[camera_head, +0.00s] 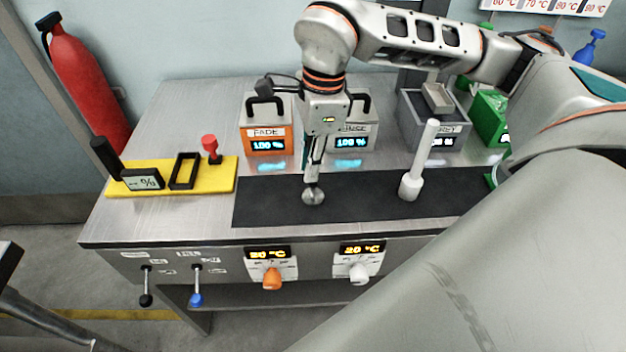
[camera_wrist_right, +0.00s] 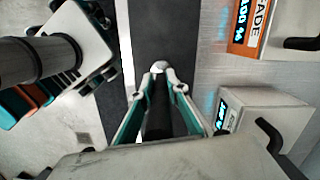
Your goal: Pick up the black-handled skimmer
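The black-handled skimmer stands on the dark mat, with its round metal end (camera_head: 313,196) low on the mat in the head view. Its black handle (camera_wrist_right: 158,112) shows in the wrist view. My right gripper (camera_head: 311,172) comes down over the handle from above. In the wrist view its two fingers (camera_wrist_right: 160,88) lie on either side of the handle and appear closed on it. In the head view the gripper hides most of the handle. A white-handled tool (camera_head: 418,165) stands upright further right on the mat. My left gripper is not in view.
Behind the mat (camera_head: 270,202) stand an orange-fronted module (camera_head: 266,142), a white module (camera_head: 355,138) and a grey bin (camera_head: 437,125). A yellow board (camera_head: 210,180) with a red-knobbed stamp (camera_head: 210,146) lies at left. The mat between the two tools is clear.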

